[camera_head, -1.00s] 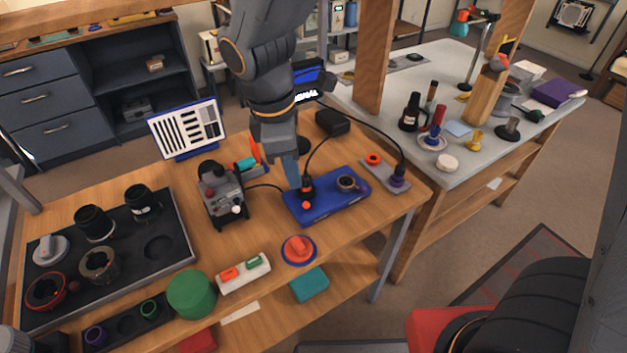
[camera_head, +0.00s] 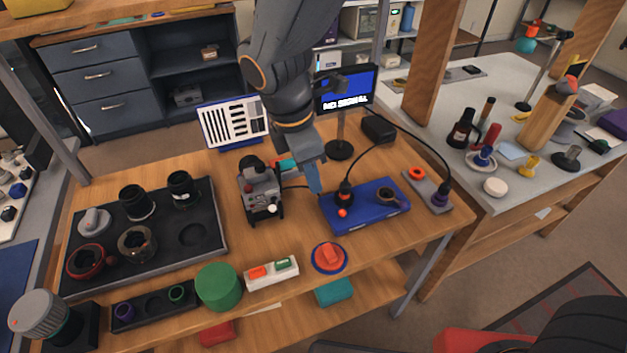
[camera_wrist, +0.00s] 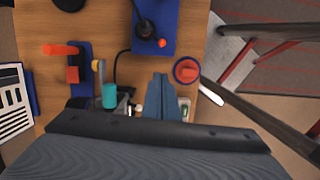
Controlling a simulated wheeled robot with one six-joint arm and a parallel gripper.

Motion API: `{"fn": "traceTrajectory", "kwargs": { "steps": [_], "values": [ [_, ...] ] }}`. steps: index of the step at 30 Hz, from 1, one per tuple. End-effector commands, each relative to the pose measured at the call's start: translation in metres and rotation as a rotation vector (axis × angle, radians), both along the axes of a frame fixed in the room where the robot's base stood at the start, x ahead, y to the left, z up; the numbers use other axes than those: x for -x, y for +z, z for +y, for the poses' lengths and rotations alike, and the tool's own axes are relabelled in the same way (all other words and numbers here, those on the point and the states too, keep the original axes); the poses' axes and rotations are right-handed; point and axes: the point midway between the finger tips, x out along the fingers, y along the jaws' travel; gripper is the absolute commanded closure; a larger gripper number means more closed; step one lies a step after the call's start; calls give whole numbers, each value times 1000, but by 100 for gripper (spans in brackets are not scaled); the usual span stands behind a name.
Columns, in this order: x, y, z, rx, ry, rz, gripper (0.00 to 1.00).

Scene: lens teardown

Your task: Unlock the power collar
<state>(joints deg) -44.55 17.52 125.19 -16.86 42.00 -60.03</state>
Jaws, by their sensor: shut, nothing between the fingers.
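The blue box (camera_head: 362,218) stands near the right end of the wooden bench. At its left end is a black connector (camera_head: 344,192) with a short lever ending in an orange ball (camera_head: 342,212). I take this connector to carry the power collar. In the wrist view the black connector (camera_wrist: 146,28) and orange ball (camera_wrist: 162,43) show at the top. My gripper (camera_head: 315,189) is shut and empty, pointing down just left of the connector, apart from it in the picture. Its blue fingers (camera_wrist: 160,77) show together in the wrist view, below the blue box.
A grey device (camera_head: 260,190) stands left of the box. A red knob on a blue disc (camera_head: 329,258) lies in front. Cables run behind to a monitor (camera_head: 346,90) and to a grey plate (camera_head: 428,190) on the right. A dark lens tray (camera_head: 150,248) fills the left.

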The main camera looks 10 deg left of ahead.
Motion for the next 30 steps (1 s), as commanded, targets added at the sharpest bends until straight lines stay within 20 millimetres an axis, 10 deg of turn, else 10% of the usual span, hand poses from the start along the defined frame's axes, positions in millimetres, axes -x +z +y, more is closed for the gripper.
{"fn": "traceTrajectory", "kwargs": {
  "steps": [13, 30],
  "values": [
    [-6, -81, -15, 2, 1, 4, 100],
    [-22, -100, -43, -1, 2, 1, 100]
  ]
}}
